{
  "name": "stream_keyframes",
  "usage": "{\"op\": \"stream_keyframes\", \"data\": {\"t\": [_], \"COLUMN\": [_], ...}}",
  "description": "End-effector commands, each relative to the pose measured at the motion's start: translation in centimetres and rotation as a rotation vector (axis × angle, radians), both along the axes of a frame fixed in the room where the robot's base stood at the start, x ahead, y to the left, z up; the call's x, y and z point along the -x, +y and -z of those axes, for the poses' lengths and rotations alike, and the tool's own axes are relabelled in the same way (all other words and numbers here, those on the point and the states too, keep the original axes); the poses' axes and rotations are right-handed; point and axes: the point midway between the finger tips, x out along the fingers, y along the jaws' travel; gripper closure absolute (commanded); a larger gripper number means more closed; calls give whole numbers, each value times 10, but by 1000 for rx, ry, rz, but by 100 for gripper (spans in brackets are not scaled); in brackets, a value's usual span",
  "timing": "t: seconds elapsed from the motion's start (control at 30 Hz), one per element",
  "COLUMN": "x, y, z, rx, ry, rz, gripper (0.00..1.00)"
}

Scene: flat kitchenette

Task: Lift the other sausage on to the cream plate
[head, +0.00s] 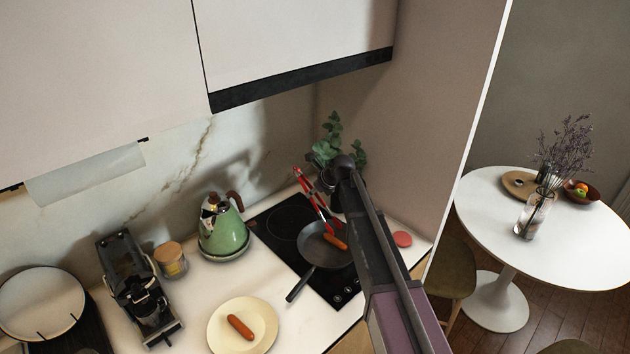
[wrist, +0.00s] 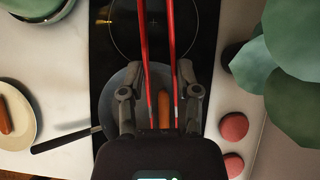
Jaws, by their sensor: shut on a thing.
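My gripper (wrist: 158,112) is shut on the red tongs (wrist: 145,60), with a finger on each side of them. The tongs also show in the head view (head: 311,190), slanting down into the dark frying pan (head: 312,250). One sausage (head: 335,241) is in the pan at the tongs' lower end. In the wrist view this sausage (wrist: 164,108) shows between the two tong arms; I cannot tell whether they press on it. The cream plate (head: 216,330) stands left of the pan and bears another sausage (head: 240,327).
The pan sits on the black hob (head: 273,222), its handle (head: 299,285) pointing toward the plate. A green kettle (head: 223,232) stands left of the hob. Red round pieces (wrist: 233,127) lie on the right, near leafy plants (wrist: 295,70). Counter between plate and kettle is clear.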

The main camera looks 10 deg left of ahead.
Motion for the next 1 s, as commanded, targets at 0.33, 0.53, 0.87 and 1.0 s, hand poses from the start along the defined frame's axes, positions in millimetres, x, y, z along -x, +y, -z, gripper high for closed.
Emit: {"op": "stream_keyframes", "data": {"t": [0.33, 0.53, 0.87, 1.0], "x": [0, 0, 0, 0], "y": [1, 1, 1, 1], "z": [-35, -46, -46, -45], "rx": [11, 17, 18, 18], "ry": [9, 15, 15, 15], "rz": [-7, -12, -13, -13], "gripper": [64, 64, 64, 64]}}
